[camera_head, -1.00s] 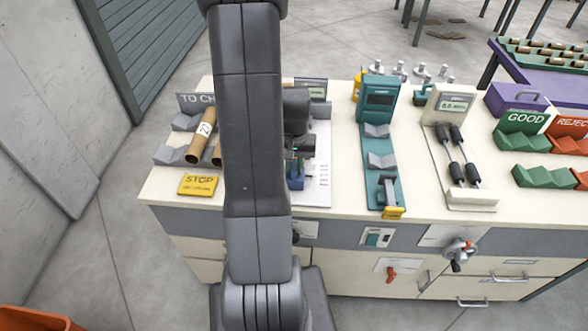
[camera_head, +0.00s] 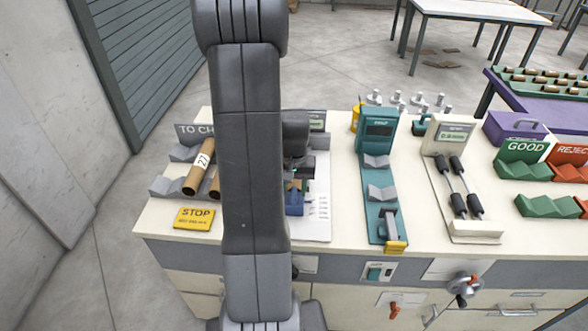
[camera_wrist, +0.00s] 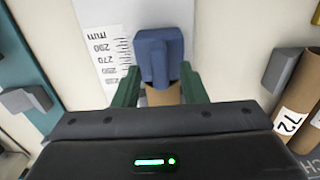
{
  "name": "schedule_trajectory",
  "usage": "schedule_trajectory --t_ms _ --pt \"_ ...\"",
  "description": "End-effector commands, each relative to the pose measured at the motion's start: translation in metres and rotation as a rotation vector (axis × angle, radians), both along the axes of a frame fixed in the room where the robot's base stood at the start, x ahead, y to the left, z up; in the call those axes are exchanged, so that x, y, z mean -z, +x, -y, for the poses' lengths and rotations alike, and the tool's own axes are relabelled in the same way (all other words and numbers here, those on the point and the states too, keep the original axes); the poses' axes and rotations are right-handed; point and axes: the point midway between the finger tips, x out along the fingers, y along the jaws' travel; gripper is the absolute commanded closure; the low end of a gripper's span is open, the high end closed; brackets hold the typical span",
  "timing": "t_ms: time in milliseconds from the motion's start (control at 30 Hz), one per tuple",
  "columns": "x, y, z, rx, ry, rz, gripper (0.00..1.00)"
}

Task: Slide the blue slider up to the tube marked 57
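The blue slider (camera_wrist: 158,55) stands at the edge of the white scale sheet in the wrist view; part of it also shows beside my arm in the head view (camera_head: 294,203). A brown cardboard tube (camera_wrist: 163,96) lies between it and my gripper body, with its end close to or against the slider; I cannot tell if they touch. No number shows on this tube. The two green fingers of my gripper (camera_wrist: 160,72) are apart, one on each side of the tube and the slider's near part. Whether they press on either is unclear. My arm hides much of this spot.
A rack at left holds brown tubes (camera_head: 200,167), one with a number label. The scale sheet (camera_head: 320,208) carries mm marks. A teal gauge (camera_head: 377,130) stands right of it, with green and red trays farther right.

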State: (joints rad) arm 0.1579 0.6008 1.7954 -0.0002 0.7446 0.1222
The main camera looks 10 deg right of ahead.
Motion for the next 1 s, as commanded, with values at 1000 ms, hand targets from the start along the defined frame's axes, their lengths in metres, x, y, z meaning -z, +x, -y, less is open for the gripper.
schedule_trajectory --t_ms 1000 --pt "-0.128 0.000 0.000 0.000 0.000 0.001 0.62"
